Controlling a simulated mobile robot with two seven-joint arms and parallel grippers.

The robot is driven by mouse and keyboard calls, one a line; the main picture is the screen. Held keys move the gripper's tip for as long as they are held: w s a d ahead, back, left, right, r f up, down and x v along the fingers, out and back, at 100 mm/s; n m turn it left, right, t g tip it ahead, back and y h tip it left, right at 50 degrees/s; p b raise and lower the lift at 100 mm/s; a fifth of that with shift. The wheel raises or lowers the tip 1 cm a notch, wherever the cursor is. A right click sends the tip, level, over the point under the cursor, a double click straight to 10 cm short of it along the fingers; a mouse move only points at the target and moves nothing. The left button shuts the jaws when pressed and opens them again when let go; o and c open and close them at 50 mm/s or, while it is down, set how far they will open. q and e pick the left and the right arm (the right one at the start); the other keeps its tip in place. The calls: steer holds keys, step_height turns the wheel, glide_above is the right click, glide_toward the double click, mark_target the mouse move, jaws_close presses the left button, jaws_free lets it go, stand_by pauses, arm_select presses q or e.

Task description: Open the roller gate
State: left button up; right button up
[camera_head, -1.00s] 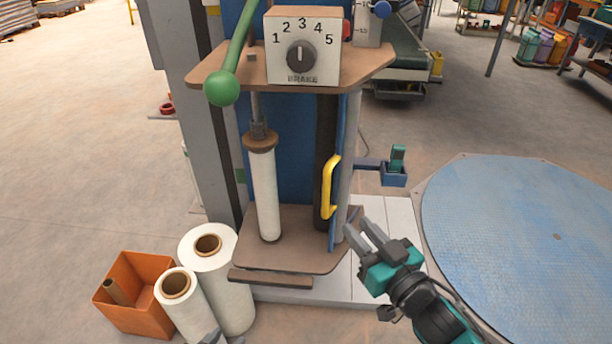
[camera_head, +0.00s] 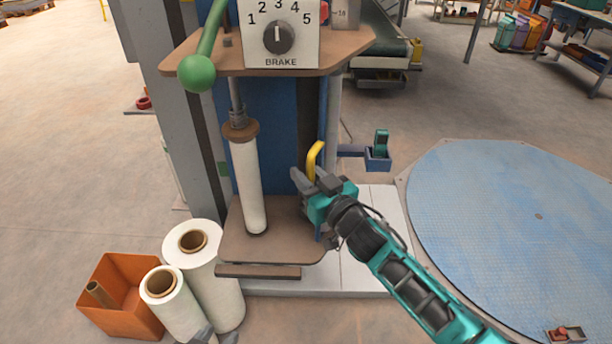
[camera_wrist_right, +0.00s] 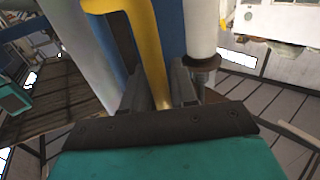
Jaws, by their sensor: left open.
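The roller gate is a blue panel (camera_head: 323,115) seen nearly edge-on at the right side of the film carriage. Its yellow handle (camera_head: 315,156) shows only its upper part in the head view; my right gripper hides the rest. My right gripper (camera_head: 309,180) is at the handle. In the right wrist view the yellow handle (camera_wrist_right: 152,60) runs down between the two fingers of my right gripper (camera_wrist_right: 162,90), which stand apart on either side of it with a gap visible. My left gripper (camera_head: 212,336) shows only its open tips at the bottom edge, by the white rolls.
A white film roll (camera_head: 248,185) stands upright in the carriage, below a brake dial box (camera_head: 280,35) and a green-knobbed lever (camera_head: 196,72). White rolls (camera_head: 218,290) and an orange bin (camera_head: 122,315) stand at lower left. A blue turntable (camera_head: 500,220) lies at right.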

steer(key=shift+w+a, duration=0.1)
steer(key=shift+w, duration=0.05)
jaws_close()
stand_by(0.4)
